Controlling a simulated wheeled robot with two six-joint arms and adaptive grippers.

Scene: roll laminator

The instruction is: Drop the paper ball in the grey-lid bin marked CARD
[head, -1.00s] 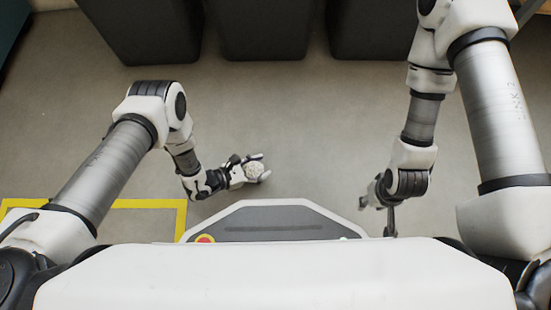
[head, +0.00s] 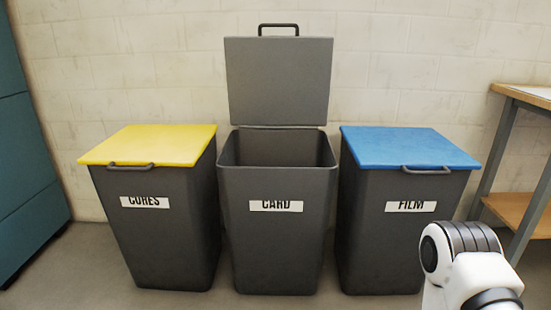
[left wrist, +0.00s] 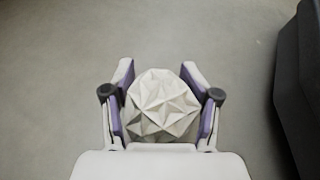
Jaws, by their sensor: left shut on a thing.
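The bin marked CARD (head: 277,235) stands in the middle of three bins in the head view. Its grey lid (head: 279,82) is raised upright against the wall, so its mouth is open. In the left wrist view, my left gripper (left wrist: 162,97) is shut on the white, faceted paper ball (left wrist: 162,105). The ball sits between the two fingers, above the grey floor. The left gripper and the ball are outside the head view now. My right gripper is not in view; only part of my right arm shows at the lower right of the head view.
A bin marked CORES (head: 157,230) with a shut yellow lid stands left of it. A bin marked FILM (head: 385,240) with a shut blue lid stands right. A teal cabinet (head: 25,150) is at far left, a wooden-topped bench (head: 525,98) at right. A dark object (left wrist: 298,90) edges the wrist view.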

